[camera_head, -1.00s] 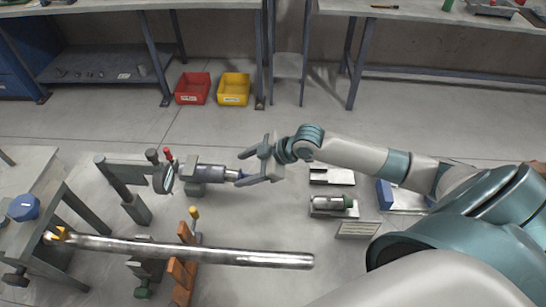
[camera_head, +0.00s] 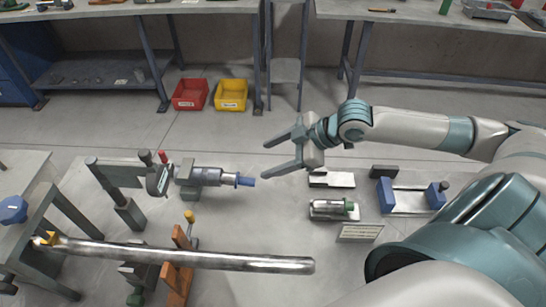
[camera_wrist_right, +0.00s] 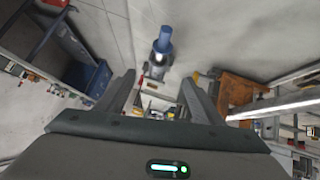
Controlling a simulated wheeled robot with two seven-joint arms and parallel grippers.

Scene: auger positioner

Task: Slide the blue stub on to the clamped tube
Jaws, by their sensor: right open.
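The blue stub (camera_head: 245,182) sits at the right end of the grey clamped tube (camera_head: 206,176), in line with it and touching it. How far it sits over the tube end I cannot tell. My left gripper is not in view.
A long shiny pipe (camera_head: 190,256) crosses the front, over an orange-brown stand (camera_head: 178,272). A dark upright bracket (camera_head: 118,178) stands left of the tube. Red (camera_head: 190,94) and yellow bins (camera_head: 231,95) sit behind.

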